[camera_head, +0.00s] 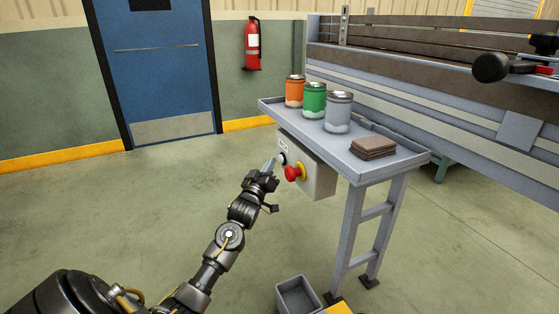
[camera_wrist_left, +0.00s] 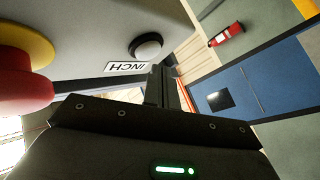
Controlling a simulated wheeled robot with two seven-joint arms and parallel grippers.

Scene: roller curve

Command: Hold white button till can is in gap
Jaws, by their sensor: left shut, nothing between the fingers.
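The white button (camera_wrist_left: 146,46) is round with a dark ring, on a grey control box (camera_head: 318,176) hung from the side table. A label reading INCH (camera_wrist_left: 126,67) is beside it. In the head view the button (camera_head: 283,158) is just by my left gripper (camera_head: 270,165). My left gripper is shut and empty, its fingertips (camera_wrist_left: 162,72) close to the button; whether they touch it I cannot tell. An orange can (camera_head: 294,92), a green can (camera_head: 314,101) and a silver can (camera_head: 338,113) stand upright on the table. I cannot make out the gap. My right gripper is out of view.
A red mushroom button (camera_head: 294,173) on a yellow base sits right of the white button. Brown pads (camera_head: 373,147) lie on the side table (camera_head: 388,167). A long roller machine (camera_head: 440,100) stands behind. A grey bin (camera_head: 298,296) is on the floor. Floor to the left is clear.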

